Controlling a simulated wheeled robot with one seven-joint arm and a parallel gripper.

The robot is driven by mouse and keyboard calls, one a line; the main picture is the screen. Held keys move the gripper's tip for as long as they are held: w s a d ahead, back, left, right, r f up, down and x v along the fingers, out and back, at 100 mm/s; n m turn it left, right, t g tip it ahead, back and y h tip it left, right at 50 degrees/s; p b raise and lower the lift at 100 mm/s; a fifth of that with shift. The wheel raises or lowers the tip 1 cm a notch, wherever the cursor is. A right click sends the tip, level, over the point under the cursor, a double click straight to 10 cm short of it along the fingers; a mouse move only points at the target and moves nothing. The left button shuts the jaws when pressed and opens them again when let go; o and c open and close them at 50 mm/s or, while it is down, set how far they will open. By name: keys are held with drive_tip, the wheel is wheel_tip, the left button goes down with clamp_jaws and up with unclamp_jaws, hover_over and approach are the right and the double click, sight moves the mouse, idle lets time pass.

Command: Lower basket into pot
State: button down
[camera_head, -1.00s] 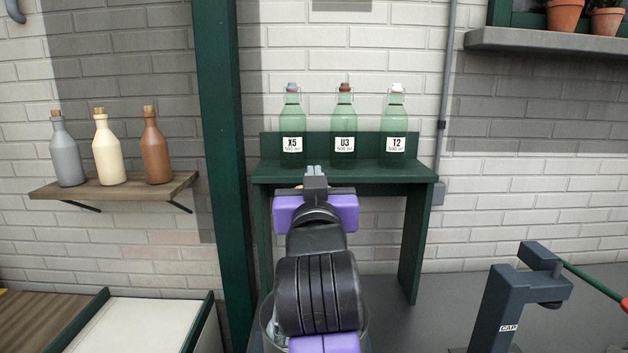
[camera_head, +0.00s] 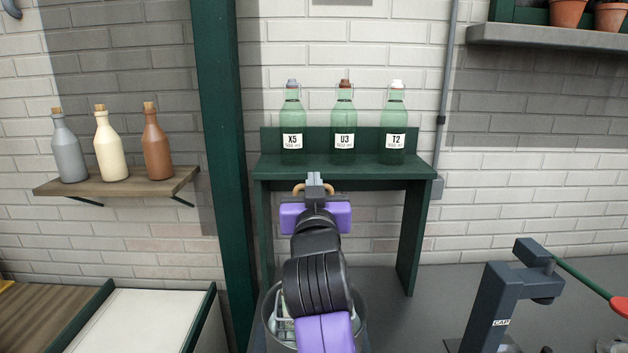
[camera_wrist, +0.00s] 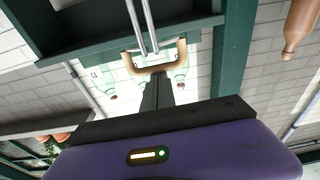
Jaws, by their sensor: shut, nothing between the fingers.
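My gripper (camera_head: 314,180) is shut and empty, pointing away toward the dark green stand. A tan U-shaped handle (camera_head: 299,188) shows beside its tips. In the wrist view, which is upside down, the handle (camera_wrist: 132,63) joins two metal rods (camera_wrist: 148,22), and my dark fingers (camera_wrist: 155,88) are close to its bend. I cannot tell whether they touch it. The metal pot (camera_head: 266,320) is below my arm, which covers much of it. Pale wirework of the basket (camera_head: 283,327) shows inside the pot's left side. Its depth there is hidden.
The green stand (camera_head: 418,230) holds three labelled green bottles (camera_head: 343,125). A capping tool (camera_head: 490,300) stands at right on the grey counter. A white-topped tray (camera_head: 135,322) is at lower left. A green post (camera_head: 222,150) rises left of my arm.

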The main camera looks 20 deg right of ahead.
wheel_tip(320, 180, down, 13)
drive_tip(key=b, duration=1.1)
drive_tip(key=shift+f, duration=0.15)
wheel_tip(320, 180, up, 5)
drive_tip(key=p, duration=0.3)
drive_tip(key=b+v, duration=0.2)
drive_tip(key=v, duration=0.7)
drive_tip(key=shift+s, duration=0.15)
